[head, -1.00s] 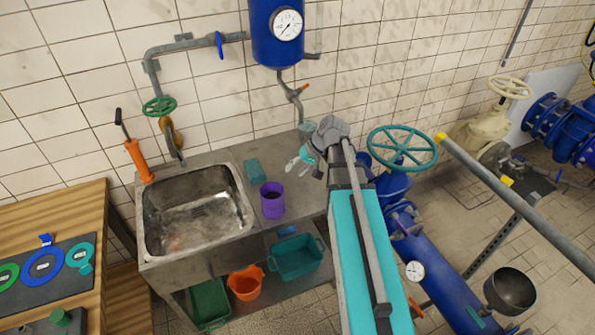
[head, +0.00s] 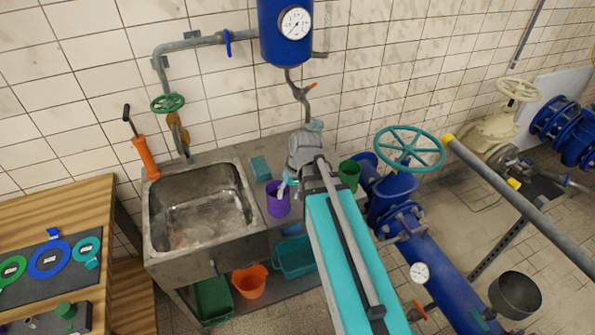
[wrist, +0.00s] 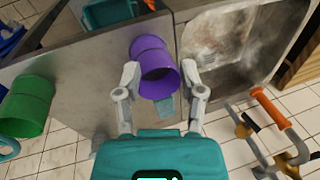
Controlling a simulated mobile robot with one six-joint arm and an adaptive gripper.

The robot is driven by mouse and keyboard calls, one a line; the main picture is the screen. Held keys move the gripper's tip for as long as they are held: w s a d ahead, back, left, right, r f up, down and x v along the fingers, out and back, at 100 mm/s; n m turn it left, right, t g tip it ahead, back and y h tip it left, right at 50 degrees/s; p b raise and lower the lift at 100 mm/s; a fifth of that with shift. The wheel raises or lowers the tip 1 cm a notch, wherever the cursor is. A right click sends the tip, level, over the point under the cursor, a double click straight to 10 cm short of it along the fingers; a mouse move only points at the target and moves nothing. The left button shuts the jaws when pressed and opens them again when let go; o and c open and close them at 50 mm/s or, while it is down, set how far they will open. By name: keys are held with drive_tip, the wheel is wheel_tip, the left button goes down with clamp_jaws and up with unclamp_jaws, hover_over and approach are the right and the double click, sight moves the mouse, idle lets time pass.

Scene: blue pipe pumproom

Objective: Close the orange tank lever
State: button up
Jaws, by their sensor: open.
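The orange tank lever (head: 309,86) is a small handle on the thin grey pipe below the blue tank (head: 286,30), against the tiled wall. It points up and to the right. My gripper (head: 285,187) is lower and a little left of the lever, apart from it, above the counter by the purple cup (head: 278,200). In the wrist view my gripper (wrist: 160,80) has its two fingers spread, with the purple cup (wrist: 155,68) showing between and beyond them; I cannot tell whether they touch it. An orange tube (wrist: 270,108) shows at right there; I cannot tell what it belongs to.
The metal sink (head: 200,215) is left of my gripper. A green cup (head: 349,174) stands on the counter right of my arm. A large teal handwheel (head: 410,147) on blue pipework is further right. A teal sponge-like block (head: 260,168) lies near the wall.

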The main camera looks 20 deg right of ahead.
drive_tip(key=s+a+h, duration=0.2)
drive_tip(key=s, duration=0.1)
drive_tip(key=s+n, duration=0.1)
drive_tip(key=shift+s+a+f+g+h, duration=0.3)
drive_tip(key=shift+a+h, duration=0.1)
